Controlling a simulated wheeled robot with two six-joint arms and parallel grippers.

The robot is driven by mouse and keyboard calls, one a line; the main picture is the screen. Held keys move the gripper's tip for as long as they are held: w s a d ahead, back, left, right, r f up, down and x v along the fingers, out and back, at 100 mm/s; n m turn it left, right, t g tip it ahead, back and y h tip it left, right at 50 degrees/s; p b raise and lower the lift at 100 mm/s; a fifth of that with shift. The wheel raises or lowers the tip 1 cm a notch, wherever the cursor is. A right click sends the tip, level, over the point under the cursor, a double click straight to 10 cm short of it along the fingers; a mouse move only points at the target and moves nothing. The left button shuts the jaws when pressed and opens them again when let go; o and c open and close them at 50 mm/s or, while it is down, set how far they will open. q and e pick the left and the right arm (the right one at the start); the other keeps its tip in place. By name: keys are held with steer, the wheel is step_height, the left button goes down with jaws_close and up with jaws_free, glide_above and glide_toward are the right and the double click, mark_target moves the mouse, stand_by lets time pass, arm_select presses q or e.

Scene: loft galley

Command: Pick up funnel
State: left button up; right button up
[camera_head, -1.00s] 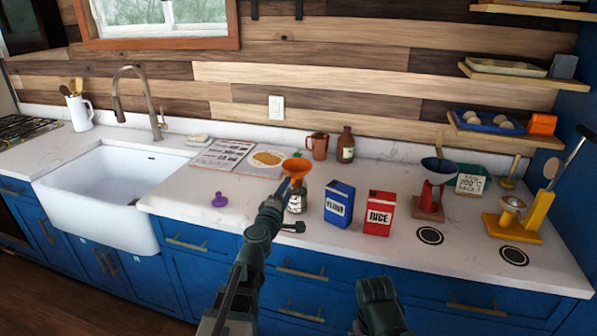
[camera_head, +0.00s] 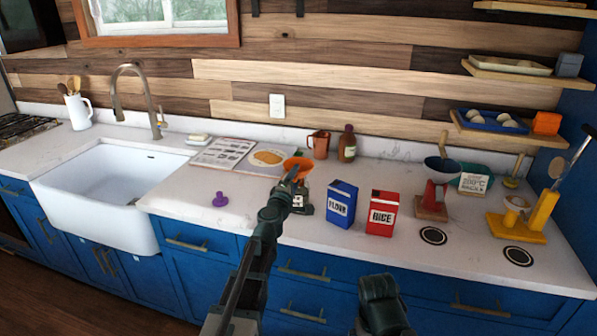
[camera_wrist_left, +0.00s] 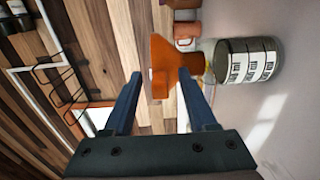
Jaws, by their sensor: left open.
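The orange funnel (camera_head: 299,162) stands near the middle of the counter, above a labelled can (camera_head: 302,195) that my left gripper partly covers. In the left wrist view the funnel (camera_wrist_left: 163,51) shows close up, with the can (camera_wrist_left: 250,61) beside it. My left gripper (camera_head: 297,187) is open at the funnel. In the wrist view its two fingertips (camera_wrist_left: 160,76) lie on either side of the funnel in the picture. Whether they touch it cannot be told. Part of my right arm shows at the bottom of the head view, but its gripper does not.
A blue flour box (camera_head: 341,204) and a red rice box (camera_head: 382,213) stand just right of the funnel. A copper mug (camera_head: 319,144) and brown bottle (camera_head: 347,144) stand behind. A purple object (camera_head: 221,196) lies left, with clear counter around it.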

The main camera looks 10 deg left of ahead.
arm_select(q)
jaws_close()
steer(key=shift+r, duration=0.1)
stand_by(0.3)
